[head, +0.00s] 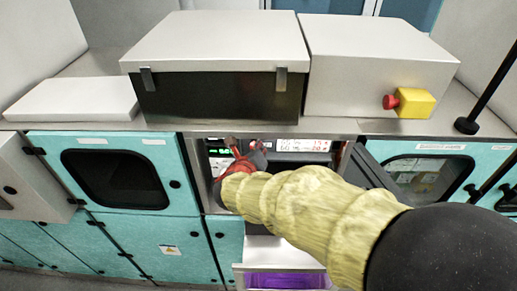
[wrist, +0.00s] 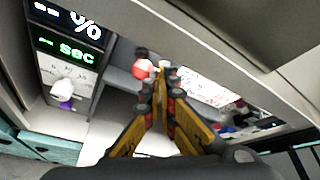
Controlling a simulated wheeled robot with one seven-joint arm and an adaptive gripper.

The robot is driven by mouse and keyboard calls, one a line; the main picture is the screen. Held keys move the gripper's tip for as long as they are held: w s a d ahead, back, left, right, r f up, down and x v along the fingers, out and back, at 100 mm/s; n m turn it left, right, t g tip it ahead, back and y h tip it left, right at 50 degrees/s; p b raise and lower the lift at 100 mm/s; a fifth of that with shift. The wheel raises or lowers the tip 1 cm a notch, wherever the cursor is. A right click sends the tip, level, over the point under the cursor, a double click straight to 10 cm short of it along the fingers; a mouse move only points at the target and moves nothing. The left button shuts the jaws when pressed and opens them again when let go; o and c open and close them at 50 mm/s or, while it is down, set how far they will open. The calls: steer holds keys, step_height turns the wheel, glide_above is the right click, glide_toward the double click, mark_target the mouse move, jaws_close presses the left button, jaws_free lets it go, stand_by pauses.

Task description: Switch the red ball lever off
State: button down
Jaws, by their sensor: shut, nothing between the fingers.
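A red ball lever (wrist: 142,67) shows in the wrist view, just left of my fingertips, inside an open bay. My gripper (wrist: 159,82) is shut and empty, with its tips close beside the ball. I cannot tell whether they touch it. In the head view my gripper (head: 241,160) reaches into the open bay in the middle of the cabinet row. My arm hides much of the bay there, and the lever's position is hard to make out.
Left of the lever is a panel with green digits (wrist: 64,48) and a white knob (wrist: 63,89). An open door (head: 365,167) stands right of the bay. A grey box (head: 218,43) and a red emergency button (head: 390,102) sit on the counter above.

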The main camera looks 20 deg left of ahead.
steer(key=shift+r+p, duration=0.4)
steer(key=shift+r, duration=0.3)
steer(key=shift+s, duration=0.1)
steer(key=s+r, duration=0.1)
steer(key=s, duration=1.3)
steer(key=shift+s+d, duration=0.25)
